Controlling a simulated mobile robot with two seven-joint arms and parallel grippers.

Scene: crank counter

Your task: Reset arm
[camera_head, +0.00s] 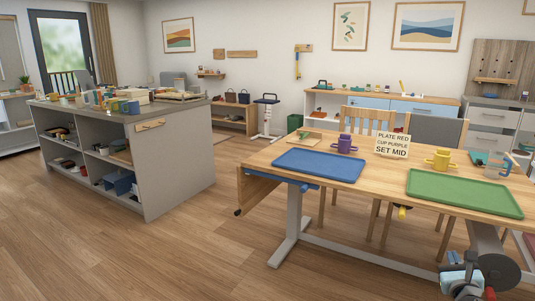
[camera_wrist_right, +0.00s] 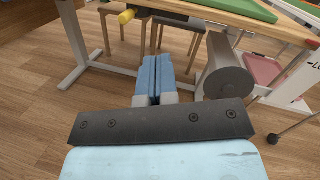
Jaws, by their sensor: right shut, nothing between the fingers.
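My right gripper (camera_head: 462,277) is low at the bottom right of the head view, in front of the wooden table (camera_head: 300,148) and below its top. In the right wrist view its blue fingers (camera_wrist_right: 157,78) are together, with nothing between them. The fingers point toward the space under the table and touch nothing that I can see. My left gripper is in neither view.
A yellow knob (camera_head: 402,212) sticks out under the table's front edge. A grey cylinder (camera_wrist_right: 226,68) is close to the right of the fingers. Blue (camera_head: 318,166) and green trays (camera_head: 464,193) lie on the table. Open floor (camera_head: 170,255) is at the left.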

